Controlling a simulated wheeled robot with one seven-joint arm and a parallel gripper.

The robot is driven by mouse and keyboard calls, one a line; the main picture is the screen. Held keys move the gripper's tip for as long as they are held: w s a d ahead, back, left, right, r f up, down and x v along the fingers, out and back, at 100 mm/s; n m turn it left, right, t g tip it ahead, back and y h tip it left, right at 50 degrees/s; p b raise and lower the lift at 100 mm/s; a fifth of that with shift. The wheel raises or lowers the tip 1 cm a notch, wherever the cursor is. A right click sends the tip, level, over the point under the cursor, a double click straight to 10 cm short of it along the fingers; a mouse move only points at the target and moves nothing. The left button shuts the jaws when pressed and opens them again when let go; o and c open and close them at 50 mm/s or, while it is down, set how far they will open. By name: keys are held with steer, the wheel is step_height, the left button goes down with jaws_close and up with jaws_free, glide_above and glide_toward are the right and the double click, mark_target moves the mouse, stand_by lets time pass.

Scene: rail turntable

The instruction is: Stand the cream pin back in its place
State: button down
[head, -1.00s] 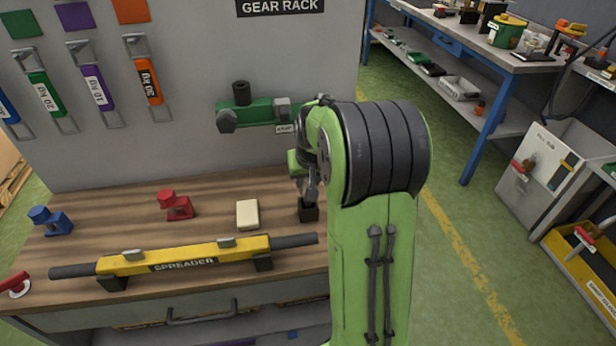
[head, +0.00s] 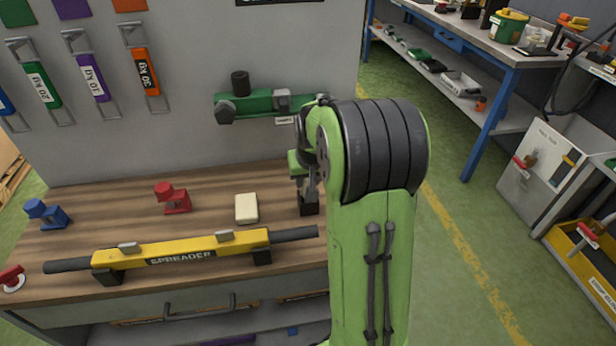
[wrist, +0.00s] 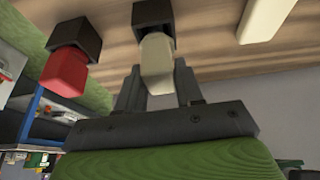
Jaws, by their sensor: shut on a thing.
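The cream pin (wrist: 158,68) is between the fingers of my gripper (wrist: 158,85) in the wrist view. My gripper is shut on it. The pin's far end meets a black square holder (wrist: 153,14); I cannot tell whether it is fully seated. In the head view a black block (head: 308,207) shows below my gripper (head: 309,183) on the wooden bench, and my arm hides the cream pin.
A red pin (wrist: 66,70) stands in another black holder in the wrist view. A cream block (head: 246,208) lies on the bench (head: 110,215) near my gripper. The yellow spreader bar (head: 190,250) lies in front. A green fixture (head: 255,105) is on the panel behind.

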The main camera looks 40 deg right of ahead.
steer(key=shift+f+b, duration=0.5)
steer(key=shift+f, duration=0.2)
steer(key=c, duration=0.6)
jaws_free()
steer(key=shift+c, duration=0.2)
steer(key=shift+r, duration=0.1)
steer(key=p+v, duration=0.5)
steer(key=v, duration=1)
steer(key=shift+r, duration=0.35)
steer(key=shift+a, duration=0.1)
